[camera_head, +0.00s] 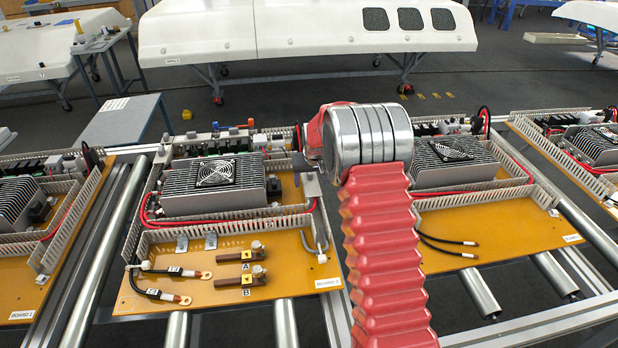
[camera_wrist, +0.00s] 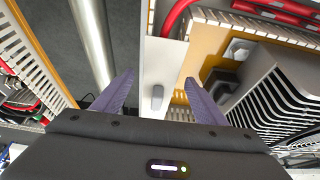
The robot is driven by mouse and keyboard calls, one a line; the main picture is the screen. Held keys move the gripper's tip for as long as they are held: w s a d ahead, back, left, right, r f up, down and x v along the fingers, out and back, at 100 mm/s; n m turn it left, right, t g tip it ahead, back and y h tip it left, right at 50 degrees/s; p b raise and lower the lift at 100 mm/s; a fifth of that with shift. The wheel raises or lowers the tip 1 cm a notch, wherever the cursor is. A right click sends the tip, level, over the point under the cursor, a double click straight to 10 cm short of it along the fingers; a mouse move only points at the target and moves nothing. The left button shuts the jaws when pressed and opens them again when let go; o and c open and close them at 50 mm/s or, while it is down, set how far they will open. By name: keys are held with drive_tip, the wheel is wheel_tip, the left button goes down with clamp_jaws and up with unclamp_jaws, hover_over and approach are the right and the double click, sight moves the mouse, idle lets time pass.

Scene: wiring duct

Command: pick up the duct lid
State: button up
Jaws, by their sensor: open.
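The duct lid (camera_wrist: 168,58) appears to be the pale, flat strip in the wrist view, with a small grey knob (camera_wrist: 157,97) on it. It lies over the slotted duct, whose slots show at its near end. My gripper (camera_wrist: 160,77) is open, with one purple-grey finger on each side of the strip and the knob between them. No contact is visible. In the head view a short pale plate (camera_head: 312,186) shows at the duct corner right of the heatsink, probably the same lid. My gripper is mostly hidden there behind my red arm.
A finned heatsink with a fan (camera_head: 215,180) stands left of my gripper on the orange board (camera_head: 210,255). Red cables (camera_head: 150,212) run along the slotted ducts. Loose cable ends (camera_head: 165,296) and two brown terminals (camera_head: 240,280) lie in front. Metal rollers (camera_head: 90,260) flank the board.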

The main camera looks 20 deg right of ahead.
drive_tip(key=shift+c, duration=0.6)
drive_tip(key=c, duration=0.9)
